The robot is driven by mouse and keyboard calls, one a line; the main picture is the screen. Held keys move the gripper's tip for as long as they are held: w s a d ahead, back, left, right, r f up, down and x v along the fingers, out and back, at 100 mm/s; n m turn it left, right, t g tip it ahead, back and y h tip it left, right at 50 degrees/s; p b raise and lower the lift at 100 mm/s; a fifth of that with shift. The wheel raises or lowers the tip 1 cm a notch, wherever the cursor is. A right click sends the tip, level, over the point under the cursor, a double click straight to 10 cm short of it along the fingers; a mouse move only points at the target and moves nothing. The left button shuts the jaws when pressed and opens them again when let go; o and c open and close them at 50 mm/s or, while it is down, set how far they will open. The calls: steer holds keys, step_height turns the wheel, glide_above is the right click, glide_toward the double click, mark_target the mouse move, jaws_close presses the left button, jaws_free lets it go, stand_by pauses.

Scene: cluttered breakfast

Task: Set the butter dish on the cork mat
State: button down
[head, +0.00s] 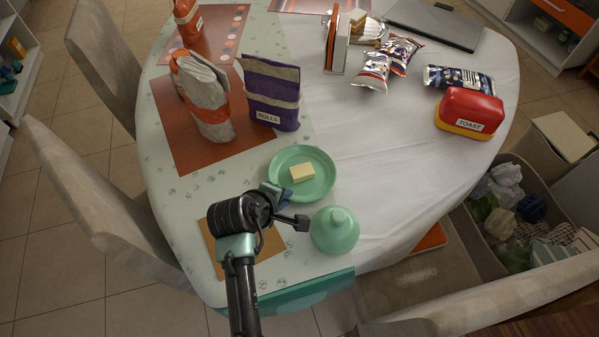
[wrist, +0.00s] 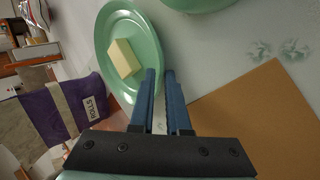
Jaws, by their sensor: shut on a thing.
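The butter dish is a round green plate (head: 318,184) with a pale yellow block of butter (head: 302,173) on it. It also shows in the wrist view (wrist: 112,28), with the butter (wrist: 124,58) off its middle. My gripper (wrist: 161,72) is shut on the dish's near rim; in the head view (head: 274,192) the wrist partly hides its fingers. I cannot tell whether the dish is clear of the table. The cork mat (head: 219,262) lies nearer the table's front edge, partly hidden under my wrist and arm. In the wrist view the mat (wrist: 262,120) is bare where it shows.
A green domed lid (head: 335,231) stands right of my gripper, close to the dish. A purple rolls bag (head: 272,93) and a grey-orange bag (head: 205,100) stand behind left. A red toast box (head: 470,112) and snack packets (head: 373,70) are further right. The cloth's right middle is clear.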

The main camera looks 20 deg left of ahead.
steer(key=shift+r+p, duration=2)
steer(key=shift+p, duration=0.1)
steer(key=shift+w, duration=0.1)
